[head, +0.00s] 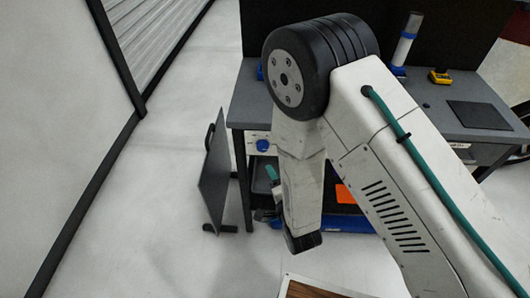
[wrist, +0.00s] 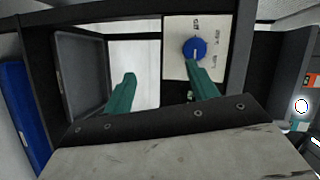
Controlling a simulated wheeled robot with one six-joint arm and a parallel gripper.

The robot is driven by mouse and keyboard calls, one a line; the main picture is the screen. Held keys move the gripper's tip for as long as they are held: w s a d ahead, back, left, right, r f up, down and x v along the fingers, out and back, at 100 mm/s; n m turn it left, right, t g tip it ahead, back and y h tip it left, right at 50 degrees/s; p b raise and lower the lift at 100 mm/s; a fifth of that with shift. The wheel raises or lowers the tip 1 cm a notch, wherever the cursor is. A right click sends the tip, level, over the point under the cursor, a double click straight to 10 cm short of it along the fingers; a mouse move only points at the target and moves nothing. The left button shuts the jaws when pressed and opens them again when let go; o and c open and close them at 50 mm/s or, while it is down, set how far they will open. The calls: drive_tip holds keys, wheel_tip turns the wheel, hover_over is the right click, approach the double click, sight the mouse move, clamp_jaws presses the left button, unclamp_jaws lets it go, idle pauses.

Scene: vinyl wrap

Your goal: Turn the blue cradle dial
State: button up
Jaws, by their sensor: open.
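The blue dial (wrist: 194,48) sits on a pale panel (wrist: 180,72) with small dark markings, right of centre in the wrist view. A light pointer mark shows on its face. In the head view the blue dial (head: 262,145) shows on the panel below the workbench top. My gripper (wrist: 158,82) has its two green fingers spread apart with nothing between them. The right fingertip overlaps the lower edge of the dial in the wrist view; I cannot tell whether it touches. The left finger lies left of the panel. In the head view my arm hides most of the gripper.
A grey workbench (head: 460,92) carries a blue-based roll (head: 406,42), a yellow device (head: 440,76) and a dark mat (head: 478,115). A dark upright board (head: 214,172) stands left of the bench. An orange piece (head: 344,194) shows below the bench. Floor at left is clear.

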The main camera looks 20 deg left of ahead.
sight(263, 149)
drive_tip(key=w+a+r, duration=0.1)
drive_tip(key=w, duration=0.1)
drive_tip(key=w+a+r+m+t+y, duration=0.1)
drive_tip(key=w+a, duration=0.1)
drive_tip(key=w+a+r+t, duration=0.1)
drive_tip(key=w+a+r, duration=0.1)
drive_tip(key=shift+w+m, duration=0.4)
drive_tip(key=c, duration=1)
